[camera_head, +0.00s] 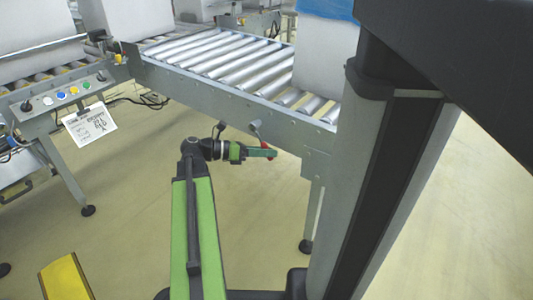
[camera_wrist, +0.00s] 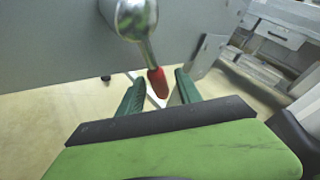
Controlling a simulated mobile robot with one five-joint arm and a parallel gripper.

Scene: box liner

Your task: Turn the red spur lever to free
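The red spur lever has a shiny metal hub and shaft (camera_wrist: 135,18) on the grey side rail, ending in a red grip (camera_wrist: 157,82) that points downward. In the head view a little of the red grip (camera_head: 267,156) shows at my gripper (camera_head: 264,153), below the rail of the roller conveyor. In the wrist view my gripper (camera_wrist: 160,88) is open, its two green fingers on either side of the red grip. A narrow gap shows beside the grip, so the fingers do not look closed on it. The finger tips partly hide the lever in the head view.
The roller conveyor (camera_head: 222,88) runs above my gripper, with a grey box (camera_head: 322,60) on its right part. A control panel with coloured buttons (camera_head: 60,95) and a hanging paper tag (camera_head: 90,127) stands at left. A conveyor leg (camera_head: 312,205) stands right of my gripper. Open floor lies below.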

